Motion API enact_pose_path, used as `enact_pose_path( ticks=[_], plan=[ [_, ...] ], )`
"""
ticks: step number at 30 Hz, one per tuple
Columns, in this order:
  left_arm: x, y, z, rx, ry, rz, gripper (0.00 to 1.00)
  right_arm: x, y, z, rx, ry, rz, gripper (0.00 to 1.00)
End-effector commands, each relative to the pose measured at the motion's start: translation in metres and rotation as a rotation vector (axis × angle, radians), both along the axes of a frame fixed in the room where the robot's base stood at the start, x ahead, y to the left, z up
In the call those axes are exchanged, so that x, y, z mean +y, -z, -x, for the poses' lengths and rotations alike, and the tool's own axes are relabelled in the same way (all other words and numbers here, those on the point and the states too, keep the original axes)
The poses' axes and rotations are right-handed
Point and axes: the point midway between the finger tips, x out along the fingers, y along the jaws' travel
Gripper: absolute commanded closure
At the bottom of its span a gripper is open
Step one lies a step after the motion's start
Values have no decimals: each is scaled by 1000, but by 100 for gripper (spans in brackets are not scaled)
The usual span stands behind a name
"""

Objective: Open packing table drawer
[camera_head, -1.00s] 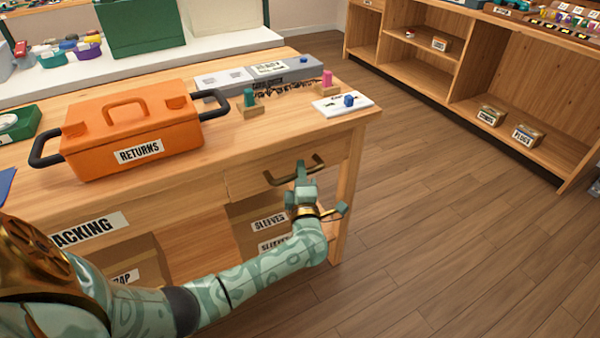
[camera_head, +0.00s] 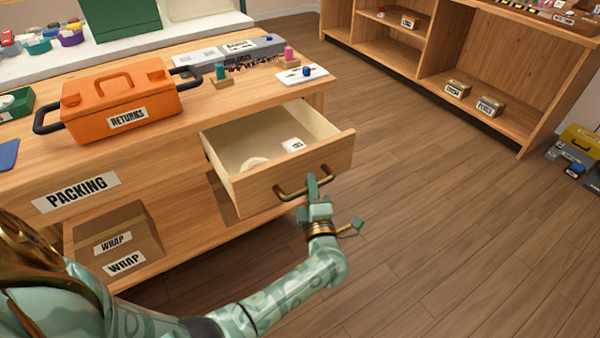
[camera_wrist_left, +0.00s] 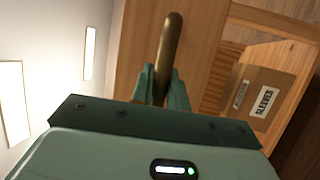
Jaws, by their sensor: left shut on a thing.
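The packing table (camera_head: 62,165) has a wooden drawer (camera_head: 255,187) at its right end, and the drawer stands well out from the table. Inside its pale interior lie a small white labelled item (camera_head: 293,145) and a pale rounded item (camera_head: 254,163). My left gripper (camera_head: 313,184) is shut on the drawer's bronze handle (camera_head: 290,193). In the left wrist view, the handle (camera_wrist_left: 171,45) runs between the two fingers of the gripper (camera_wrist_left: 161,85). My right gripper is not in view.
An orange RETURNS box (camera_head: 130,102) stands on the tabletop. WRAP cartons (camera_head: 118,237) sit on the shelf below, and a SLEEVES carton (camera_wrist_left: 262,98) shows in the left wrist view. Open wooden shelves (camera_head: 430,55) stand at the back right. The floor (camera_head: 430,210) between is clear.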

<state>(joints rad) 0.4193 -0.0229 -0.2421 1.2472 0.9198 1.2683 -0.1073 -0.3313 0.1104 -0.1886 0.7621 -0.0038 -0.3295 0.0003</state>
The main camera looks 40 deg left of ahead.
Motion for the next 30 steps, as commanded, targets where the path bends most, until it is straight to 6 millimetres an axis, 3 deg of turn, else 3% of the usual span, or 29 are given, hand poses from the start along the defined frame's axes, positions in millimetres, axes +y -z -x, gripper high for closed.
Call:
enact_pose_path(
  ticks=[3, 9, 24, 25, 26, 27, 30],
  plan=[
    [-18, 1, 7, 2, 1, 3, 100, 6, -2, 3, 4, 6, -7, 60],
    [-34, 1, 14, 2, 0, 2, 100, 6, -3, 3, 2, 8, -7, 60],
    [-39, 2, 17, 3, 1, 1, 100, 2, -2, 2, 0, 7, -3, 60],
    [-39, 2, 17, 2, 0, 1, 76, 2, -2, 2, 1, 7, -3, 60],
    [-39, 2, 17, 2, 0, 1, 67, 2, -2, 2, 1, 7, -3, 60],
    [-39, 1, 16, 2, 0, 1, 62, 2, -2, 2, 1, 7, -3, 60],
    [-39, 1, 16, 1, 0, 0, 62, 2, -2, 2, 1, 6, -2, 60]
  ],
)
